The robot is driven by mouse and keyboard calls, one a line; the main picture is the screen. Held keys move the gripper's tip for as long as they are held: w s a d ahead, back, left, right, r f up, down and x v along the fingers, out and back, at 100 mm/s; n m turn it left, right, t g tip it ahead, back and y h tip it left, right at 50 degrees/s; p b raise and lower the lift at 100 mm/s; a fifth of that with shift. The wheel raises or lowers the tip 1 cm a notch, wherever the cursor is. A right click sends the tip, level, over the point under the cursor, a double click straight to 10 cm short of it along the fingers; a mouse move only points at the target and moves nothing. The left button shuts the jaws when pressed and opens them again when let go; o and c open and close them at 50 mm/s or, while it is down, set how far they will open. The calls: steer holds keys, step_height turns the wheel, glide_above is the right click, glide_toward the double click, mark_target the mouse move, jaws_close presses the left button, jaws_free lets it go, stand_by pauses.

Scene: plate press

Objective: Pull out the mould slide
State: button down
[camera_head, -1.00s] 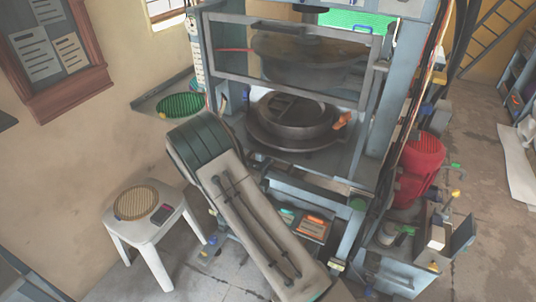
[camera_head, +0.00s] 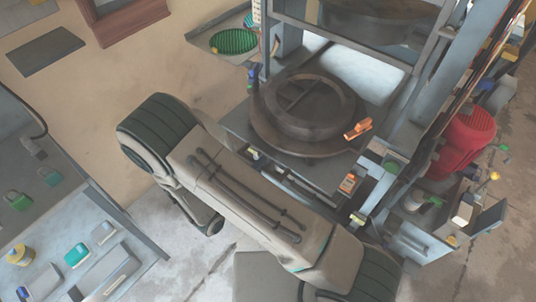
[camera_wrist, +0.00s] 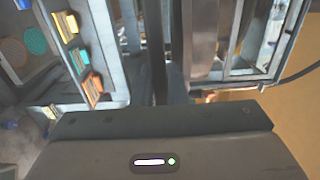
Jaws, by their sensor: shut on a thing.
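The mould slide (camera_head: 236,121) is a grey plate low in the press in the head view, carrying a dark round mould (camera_head: 303,108). An orange clamp (camera_head: 358,128) sits at the right of the mould. My arm crosses in front of the slide's front edge and hides much of it, with my gripper hidden there. In the wrist view my gripper (camera_wrist: 166,90) points at the press frame, its dark fingers close together and shut on what appears to be the slide's handle. The held part is mostly hidden, and I cannot tell how far out the slide stands.
A grey bench (camera_head: 95,215) with padlocks and small boxes stands at the left. Some bare floor shows below my arm.

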steer(key=shift+s+a, duration=0.15)
steer(key=shift+s, duration=0.1)
steer(key=c, duration=1.7)
jaws_free()
steer(key=shift+w, duration=0.1)
steer(key=b+v, duration=0.2)
steer(key=v, duration=1.1)
steer(key=shift+s+a, duration=0.2)
steer(key=shift+s, duration=0.2)
